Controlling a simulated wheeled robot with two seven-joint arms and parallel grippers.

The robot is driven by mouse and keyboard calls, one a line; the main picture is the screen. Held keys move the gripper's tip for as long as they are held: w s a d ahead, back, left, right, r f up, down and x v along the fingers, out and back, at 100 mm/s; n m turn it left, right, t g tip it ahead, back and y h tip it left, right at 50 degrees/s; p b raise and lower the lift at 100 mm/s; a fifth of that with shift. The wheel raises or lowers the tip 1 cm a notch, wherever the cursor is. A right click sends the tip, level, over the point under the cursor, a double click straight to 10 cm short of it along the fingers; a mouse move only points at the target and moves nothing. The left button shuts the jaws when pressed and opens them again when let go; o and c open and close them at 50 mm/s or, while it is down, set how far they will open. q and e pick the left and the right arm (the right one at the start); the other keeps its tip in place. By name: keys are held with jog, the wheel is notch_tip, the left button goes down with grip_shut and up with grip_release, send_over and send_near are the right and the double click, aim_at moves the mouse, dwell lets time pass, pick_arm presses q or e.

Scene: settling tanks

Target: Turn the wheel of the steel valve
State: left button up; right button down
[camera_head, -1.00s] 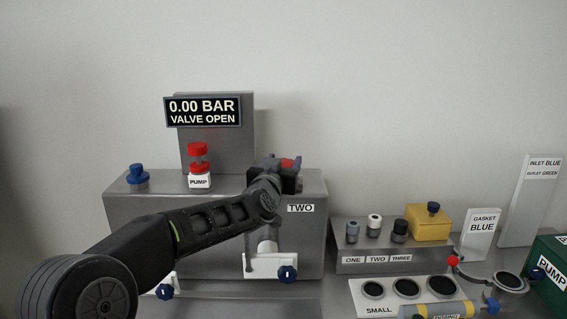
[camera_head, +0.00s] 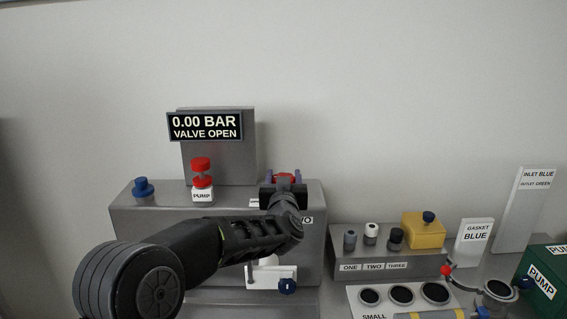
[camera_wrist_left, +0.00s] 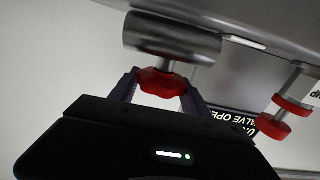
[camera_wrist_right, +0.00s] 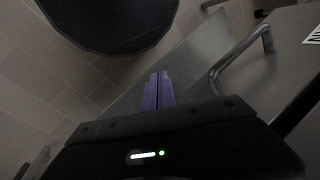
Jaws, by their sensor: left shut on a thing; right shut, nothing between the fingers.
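The steel valve's body (camera_wrist_left: 175,38) is a grey cylinder in the left wrist view, with a red wheel (camera_wrist_left: 162,83) on a short stem. In the head view the red wheel (camera_head: 284,177) shows above the top of the grey bench block. My left gripper (camera_head: 284,174) has one finger on each side of the wheel and is shut on it; its fingers also flank the wheel in the left wrist view. My arm hides the valve's body in the head view. My right gripper (camera_wrist_right: 158,92) shows only in its wrist view, shut and empty.
A display (camera_head: 205,126) reads 0.00 BAR, VALVE OPEN. A red pump button (camera_head: 201,168) and a blue knob (camera_head: 143,187) stand left of the wheel. A grey stepped rack (camera_head: 390,264), a yellow box (camera_head: 424,231) and a green pump case (camera_head: 545,270) are at the right.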

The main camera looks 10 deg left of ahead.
pick_arm(q)
jog(key=shift+r+y, duration=0.15)
jog(key=shift+y, duration=0.15)
pick_arm(e)
jog(key=shift+r, duration=0.3)
pick_arm(q)
jog(key=o, duration=1.4)
jog(key=shift+s+d+f+b, duration=0.2)
jog(key=shift+s+b, duration=0.2)
jog(key=shift+s, duration=0.2)
jog(key=b+v, duration=0.2)
jog(key=v, duration=0.4)
jog(key=shift+s, duration=0.25)
pick_arm(e)
notch_tip(320, 180, down, 2)
jog(key=shift+w+a+f, duration=0.1)
jog(key=shift+f, duration=0.1)
pick_arm(q)
jog(key=shift+s+d, duration=0.1)
